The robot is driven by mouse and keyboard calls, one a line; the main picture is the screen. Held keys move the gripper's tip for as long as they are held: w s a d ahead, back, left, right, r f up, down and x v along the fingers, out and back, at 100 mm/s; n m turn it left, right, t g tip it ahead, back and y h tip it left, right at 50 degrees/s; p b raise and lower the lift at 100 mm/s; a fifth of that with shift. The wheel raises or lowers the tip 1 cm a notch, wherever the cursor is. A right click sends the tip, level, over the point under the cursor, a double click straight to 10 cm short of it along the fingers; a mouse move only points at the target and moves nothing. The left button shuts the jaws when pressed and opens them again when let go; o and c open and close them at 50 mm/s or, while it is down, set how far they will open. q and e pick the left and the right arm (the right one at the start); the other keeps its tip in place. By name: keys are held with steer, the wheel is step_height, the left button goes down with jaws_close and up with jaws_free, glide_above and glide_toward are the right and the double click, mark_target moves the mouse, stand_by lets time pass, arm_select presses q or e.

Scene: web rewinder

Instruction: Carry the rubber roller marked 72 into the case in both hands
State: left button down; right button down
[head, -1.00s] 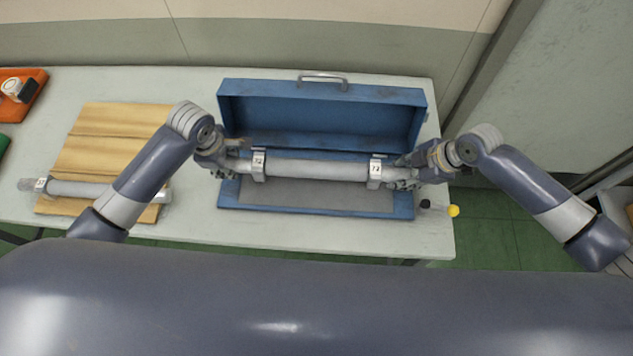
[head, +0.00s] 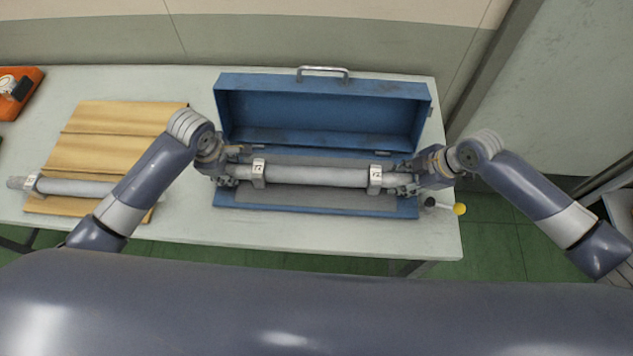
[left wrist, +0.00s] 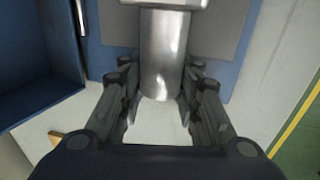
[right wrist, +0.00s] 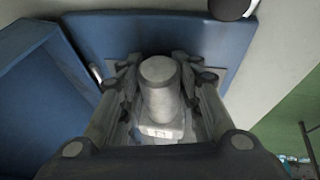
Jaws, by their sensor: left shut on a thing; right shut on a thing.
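The grey rubber roller (head: 316,176) lies level across the open blue case (head: 330,206), with a tagged collar near each end; the tags look like 72. My left gripper (head: 236,166) is shut on its left end, and the metal shaft (left wrist: 165,55) shows between the fingers in the left wrist view. My right gripper (head: 406,178) is shut on its right end; the shaft end (right wrist: 158,75) and a collar show in the right wrist view. The roller is over the case's grey lining. I cannot tell whether it touches the lining.
The case lid (head: 322,104) stands open behind the roller. A second roller (head: 75,187) lies on a wooden board (head: 110,135) at the left. An orange tray (head: 22,98) is at the far left. A yellow-ended item (head: 459,209) is at the table's right edge.

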arm_select(q)
steer(key=c, duration=1.4)
jaws_free()
steer(key=shift+s+f, duration=0.2)
steer(key=shift+f, duration=0.05)
arm_select(e)
steer(key=c, duration=1.4)
jaws_free()
steer(key=shift+s+f, duration=0.25)
steer(key=shift+f, duration=0.25)
arm_select(q)
steer(key=shift+o, duration=1.1)
arm_select(e)
steer(key=shift+o, duration=1.2)
steer(key=shift+d+f, duration=0.1)
steer(key=shift+f, duration=0.05)
arm_select(q)
steer(key=shift+w+f, duration=0.2)
steer(key=shift+w, duration=0.1)
arm_select(e)
steer(key=shift+w+f, duration=0.15)
steer(key=shift+w, duration=0.15)
arm_select(q)
steer(key=shift+r, duration=0.1)
arm_select(e)
steer(key=shift+d, duration=0.1)
